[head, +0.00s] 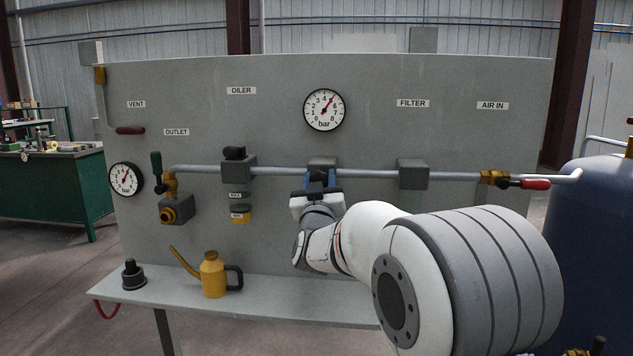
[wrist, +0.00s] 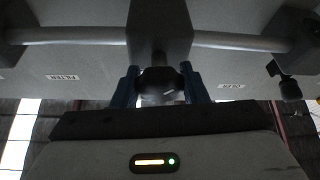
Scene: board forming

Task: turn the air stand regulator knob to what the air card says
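The regulator is a grey block (head: 322,164) on the pipe at the middle of the panel; it also shows in the wrist view (wrist: 160,30). Its dark knob (wrist: 160,84) hangs below the block. My gripper (head: 320,180) is under the block, with its two blue fingers on either side of the knob. In the wrist view the fingers (wrist: 160,88) appear to touch the knob, so they look closed on it. The bar gauge (head: 324,110) above has its red needle up and right, around 4 to 5. No readable air card shows.
The filter block (head: 413,173) is to the right and the oiler (head: 238,170) to the left. A red-handled valve (head: 525,183) is at the air inlet. A yellow oil can (head: 213,274) and a black object (head: 133,275) stand on the shelf (head: 270,303). A blue tank (head: 595,230) is at right.

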